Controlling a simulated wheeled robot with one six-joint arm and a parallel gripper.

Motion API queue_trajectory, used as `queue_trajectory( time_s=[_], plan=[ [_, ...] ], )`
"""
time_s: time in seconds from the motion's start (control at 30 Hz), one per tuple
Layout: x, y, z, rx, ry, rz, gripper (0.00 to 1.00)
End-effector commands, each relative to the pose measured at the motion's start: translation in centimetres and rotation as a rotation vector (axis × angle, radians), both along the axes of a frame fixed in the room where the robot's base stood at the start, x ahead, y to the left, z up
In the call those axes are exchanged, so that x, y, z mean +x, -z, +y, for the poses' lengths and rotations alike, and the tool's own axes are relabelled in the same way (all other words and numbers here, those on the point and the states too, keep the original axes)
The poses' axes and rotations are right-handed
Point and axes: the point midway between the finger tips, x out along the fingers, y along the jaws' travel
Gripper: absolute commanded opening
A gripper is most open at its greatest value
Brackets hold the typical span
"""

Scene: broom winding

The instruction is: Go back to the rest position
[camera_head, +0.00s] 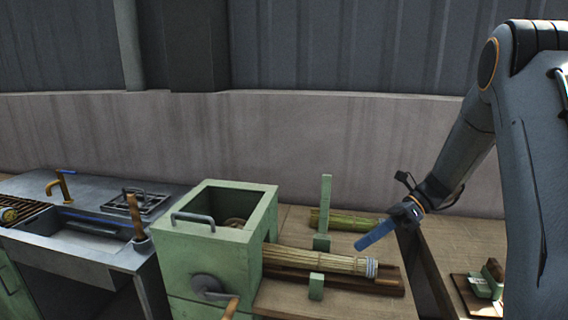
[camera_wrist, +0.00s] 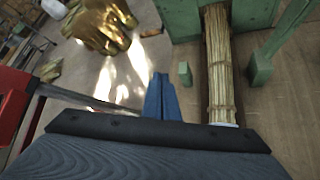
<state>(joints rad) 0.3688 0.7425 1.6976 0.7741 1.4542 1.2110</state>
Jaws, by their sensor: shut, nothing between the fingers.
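My gripper (camera_head: 376,234) has blue fingers and hangs above the right part of the wooden bench, to the right of the green machine. Its fingers are together and empty; they also show in the wrist view (camera_wrist: 162,97). A straw broom bundle (camera_head: 318,262) lies with one end in the green winding machine (camera_head: 205,250) and its bound end toward the right. In the wrist view the bundle (camera_wrist: 217,65) lies just right of my fingers, apart from them.
A green upright post (camera_head: 326,205) and a short green block (camera_head: 316,287) stand beside the bundle. Green stalks (camera_head: 345,221) lie behind it. A metal sink counter (camera_head: 90,225) is at the left. A golden crumpled heap (camera_wrist: 100,25) shows in the wrist view.

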Motion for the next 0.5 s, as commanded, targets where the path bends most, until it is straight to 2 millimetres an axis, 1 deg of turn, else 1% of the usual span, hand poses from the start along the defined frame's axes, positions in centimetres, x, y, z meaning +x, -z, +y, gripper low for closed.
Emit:
queue_trajectory(
  time_s=[0.03, 0.07, 0.1, 0.17, 0.23, 0.3, 0.37, 0.4, 0.47, 0.5],
  plan=[
    [-1.2, 0.0, 0.8, -0.043, -0.058, -0.052, 0.0],
    [-1.9, 0.2, 1.1, -0.071, -0.096, -0.088, 0.0],
    [-3.1, 0.4, 1.5, -0.113, -0.161, -0.144, 0.0],
    [-5.0, 0.8, 2.0, -0.179, -0.275, -0.238, 0.0],
    [-7.4, 1.3, 2.3, -0.254, -0.433, -0.357, 0.0],
    [-9.7, 1.6, 2.3, -0.32, -0.602, -0.477, 0.0],
    [-11.5, 1.8, 2.2, -0.368, -0.758, -0.579, 0.0],
    [-12.6, 1.9, 2.2, -0.397, -0.866, -0.647, 0.0],
    [-14.2, 2.0, 2.0, -0.432, -1.032, -0.749, 0.0],
    [-15.1, 1.9, 1.9, -0.452, -1.142, -0.814, 0.0]
  ],
)
